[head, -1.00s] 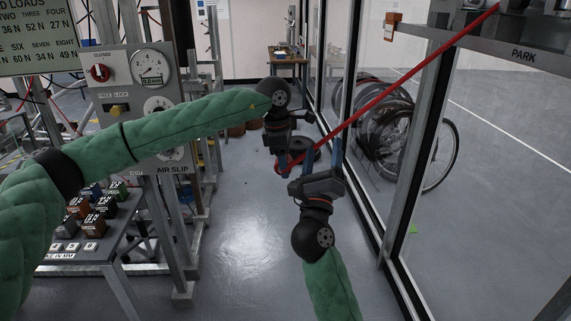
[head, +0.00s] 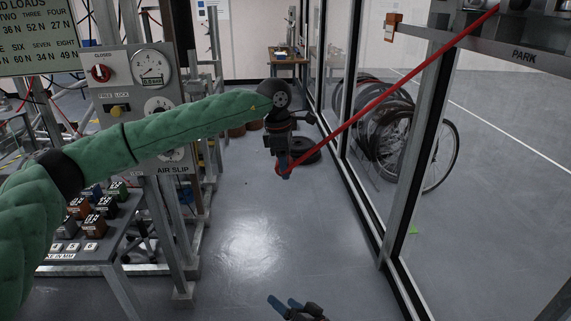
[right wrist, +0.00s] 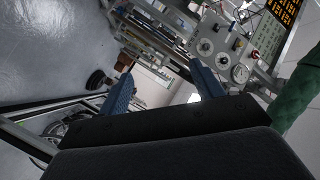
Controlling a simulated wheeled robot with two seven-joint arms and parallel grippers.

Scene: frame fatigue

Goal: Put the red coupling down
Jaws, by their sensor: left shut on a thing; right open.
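My left gripper (head: 283,166) hangs at the middle of the head view with its fingers pointing down. It is shut on the red end of a hose, the red coupling (head: 287,173), which its fingers mostly hide. The red hose (head: 385,95) runs taut from there up to the right, toward the metal rail marked PARK (head: 520,52). My right gripper (head: 284,302) is low at the bottom edge of the head view, open and empty, well apart from the coupling. Its two blue fingers also show spread apart in the right wrist view (right wrist: 163,78).
A gauge panel (head: 140,130) and a table of labelled blocks (head: 75,252) stand at left. A glazed partition with dark posts (head: 366,215) runs along the right, with bicycle wheels (head: 425,150) behind it. Dark tyres (head: 306,153) lie on the floor beyond my left gripper. The middle floor is clear.

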